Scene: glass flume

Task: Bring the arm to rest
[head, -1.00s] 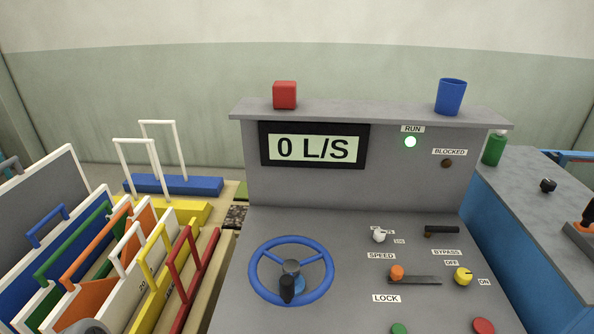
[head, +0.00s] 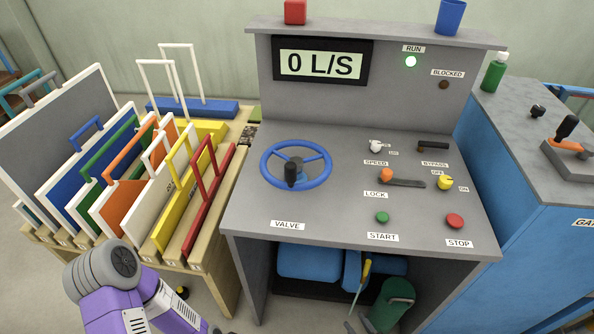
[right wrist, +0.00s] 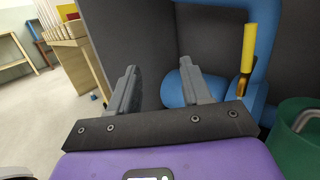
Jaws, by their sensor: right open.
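My right gripper (right wrist: 163,90) shows in the right wrist view, its two grey fingers apart with nothing between them. It faces the open space under the console; a blue machine part (right wrist: 183,88) lies beyond the fingers. A yellow handle (right wrist: 248,48) and a green bucket (right wrist: 296,128) are to its right, apart from the fingers. In the head view, the right gripper is at most a sliver at the bottom edge near the bucket. A purple and grey link of my own arm shows at the lower left. My left gripper is not in view.
The grey console (head: 330,222) stands ahead, its front edge overhanging the open space. It carries a blue valve wheel (head: 325,173) and several controls. A wooden rack (head: 233,205) of coloured gates stands left; a blue cabinet (head: 545,225) stands right.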

